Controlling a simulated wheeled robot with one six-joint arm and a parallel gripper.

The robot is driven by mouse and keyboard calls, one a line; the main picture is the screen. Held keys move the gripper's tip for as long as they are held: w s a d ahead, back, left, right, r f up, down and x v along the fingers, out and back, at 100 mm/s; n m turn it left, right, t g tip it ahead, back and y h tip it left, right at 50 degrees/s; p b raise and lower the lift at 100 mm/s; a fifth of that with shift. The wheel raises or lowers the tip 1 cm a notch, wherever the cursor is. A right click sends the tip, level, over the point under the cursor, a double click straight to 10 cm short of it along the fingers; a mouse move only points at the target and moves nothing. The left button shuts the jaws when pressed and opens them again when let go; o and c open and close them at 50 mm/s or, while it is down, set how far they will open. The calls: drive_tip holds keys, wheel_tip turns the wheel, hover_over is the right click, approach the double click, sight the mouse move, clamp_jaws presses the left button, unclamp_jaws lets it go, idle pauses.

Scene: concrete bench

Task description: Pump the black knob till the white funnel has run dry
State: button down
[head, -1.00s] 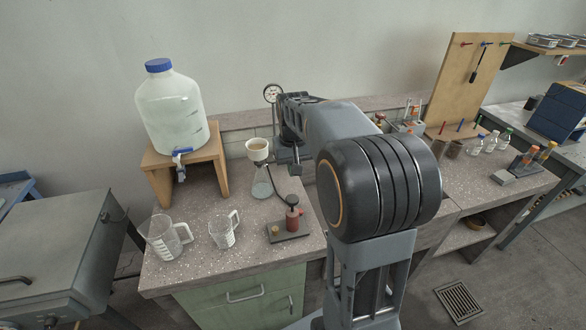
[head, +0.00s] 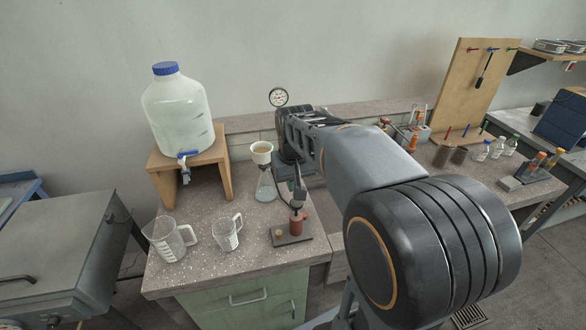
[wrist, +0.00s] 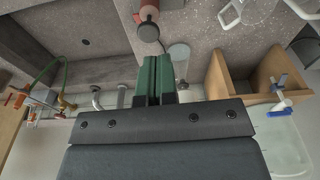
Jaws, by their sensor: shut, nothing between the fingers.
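The black knob (head: 296,204) tops a small red pump (head: 297,224) on a dark base plate at the front of the bench. In the wrist view the knob (wrist: 148,32) shows as a dark disc just beyond my green fingertips. My gripper (head: 299,193) is shut and empty, pointing down close above the knob. In the wrist view my gripper (wrist: 154,58) has its fingers together, slightly apart from the knob in the picture. The white funnel (head: 262,150) sits upright on a clear flask (head: 265,188), with a tan surface inside it.
A large jug (head: 178,108) with a blue tap stands on a wooden stand (head: 165,182) at left. Two clear beakers, one larger (head: 170,238) and one smaller (head: 227,233), stand left of the pump. A round gauge (head: 279,97) is behind the flask.

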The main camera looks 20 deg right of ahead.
drive_tip(key=s+a+f+n+t, duration=0.1)
drive_tip(key=s+a, duration=0.4)
drive_tip(key=s, duration=0.6)
drive_tip(key=shift+a+f+n+t, duration=0.35)
drive_tip(key=shift+f+t, duration=0.25)
drive_tip(key=shift+t, duration=0.3)
